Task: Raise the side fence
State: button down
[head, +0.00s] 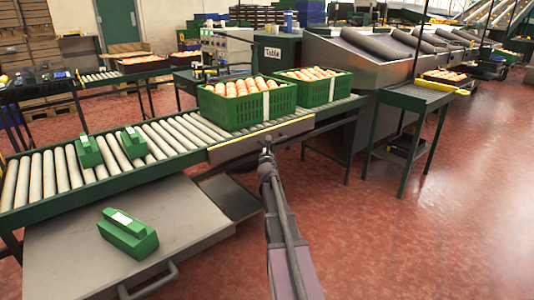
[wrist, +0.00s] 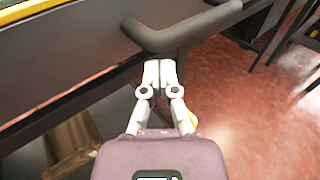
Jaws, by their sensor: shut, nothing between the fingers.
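In the wrist view the fence (wrist: 70,50) fills the upper left. A dark bar handle (wrist: 190,33) juts out from it at top centre. My gripper (head: 266,146) is at the front of the fence, at its middle. In the wrist view my gripper (wrist: 159,66) is shut and empty. Its fingertips are just under the handle; I cannot tell whether they touch it.
Two green crates of oranges, the left one (head: 246,104) and the right one (head: 314,87), stand on the rollers (head: 110,160) behind the fence. Green devices lie on the rollers and on the grey drawer (head: 60,250) at lower left.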

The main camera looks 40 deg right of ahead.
jog(key=shift+r, duration=0.1)
dwell(0.3)
notch_tip(320, 180, up, 8)
jog(key=p, duration=0.8)
jog(key=shift+f, duration=0.3)
jog(key=s+a+f+b, duration=0.2)
jog(key=s+a, duration=0.4)
jog(key=s, duration=0.3)
jog(key=shift+s+f+b, duration=0.25)
jog(key=shift+f+b, duration=0.15)
jog(key=shift+b, duration=0.2)
dwell(0.8)
